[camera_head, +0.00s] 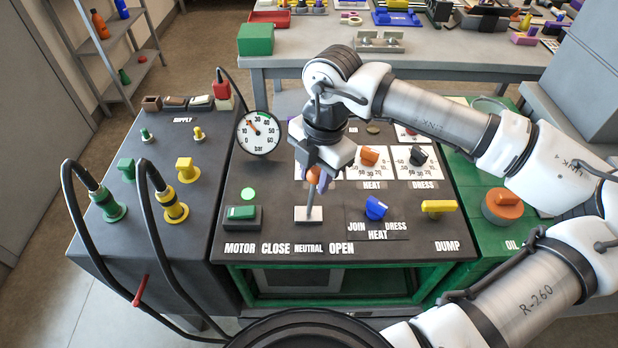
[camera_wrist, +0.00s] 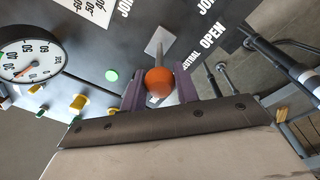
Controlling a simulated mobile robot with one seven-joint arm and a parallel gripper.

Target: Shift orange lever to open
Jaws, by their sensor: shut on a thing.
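The orange lever has a ball knob (camera_head: 313,175) on a thin grey stem that rises from a pale plate (camera_head: 308,215) above the word NEUTRAL. CLOSE is printed to its left and OPEN to its right. In the head view the stem stands close to upright over the plate. My gripper (camera_head: 318,172) comes down from above and is shut on the knob. The wrist view shows the orange knob (camera_wrist: 159,81) between the two purple fingers (camera_wrist: 160,90). The fingers partly hide the knob in the head view.
A pressure gauge (camera_head: 259,132) stands to the left of the lever. A green motor button (camera_head: 241,213) is left of the plate, and a blue selector knob (camera_head: 376,208) and yellow dump handle (camera_head: 438,207) are right. Black hoses (camera_head: 75,200) loop at the far left.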

